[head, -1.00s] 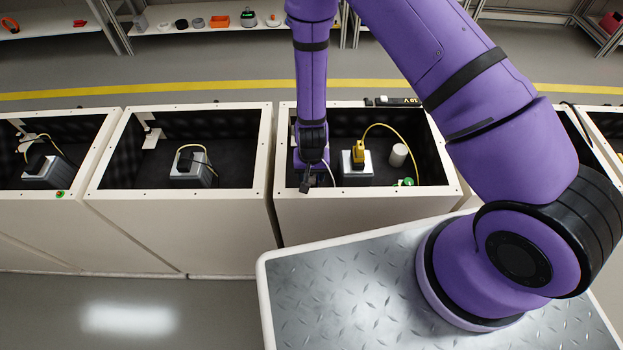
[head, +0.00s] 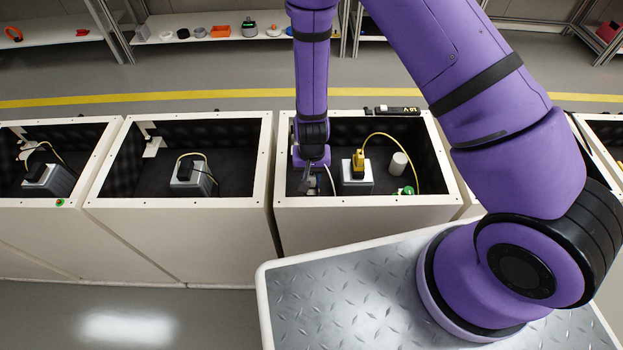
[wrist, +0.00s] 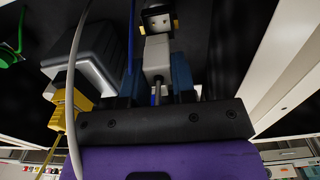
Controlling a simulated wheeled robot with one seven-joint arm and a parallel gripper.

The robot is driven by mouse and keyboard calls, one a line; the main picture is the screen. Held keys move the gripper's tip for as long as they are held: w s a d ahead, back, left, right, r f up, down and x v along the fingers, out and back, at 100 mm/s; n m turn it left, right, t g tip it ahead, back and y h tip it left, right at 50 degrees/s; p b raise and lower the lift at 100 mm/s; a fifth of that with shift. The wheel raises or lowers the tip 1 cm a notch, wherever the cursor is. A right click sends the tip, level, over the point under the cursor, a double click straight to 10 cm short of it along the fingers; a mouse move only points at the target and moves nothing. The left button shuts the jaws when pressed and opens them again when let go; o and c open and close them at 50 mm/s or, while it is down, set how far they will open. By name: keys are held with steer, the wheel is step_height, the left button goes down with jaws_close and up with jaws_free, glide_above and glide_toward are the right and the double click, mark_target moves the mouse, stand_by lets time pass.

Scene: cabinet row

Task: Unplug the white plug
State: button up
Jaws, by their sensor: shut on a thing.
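My gripper (head: 312,172) reaches down into the left part of the open cabinet box (head: 365,203). In the wrist view its two blue fingers (wrist: 154,78) are shut on the white plug (wrist: 157,55), one on each side. A thin grey cord runs from the plug back between the fingers. Beyond the plug is a black block with a pale face and yellow sides (wrist: 158,20); I cannot tell whether the plug is joined to it. In the head view the plug is hidden by my gripper.
A yellow plug (head: 359,161) sits on a grey block (head: 357,178) right of my gripper, its yellow cable arching right. A white cylinder (head: 398,163) and a green item (head: 405,191) are farther right. A white cable (wrist: 76,90) crosses close by. Box walls enclose the gripper.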

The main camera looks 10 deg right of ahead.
steer(key=shift+r, duration=2.85)
steer(key=shift+w, duration=0.15)
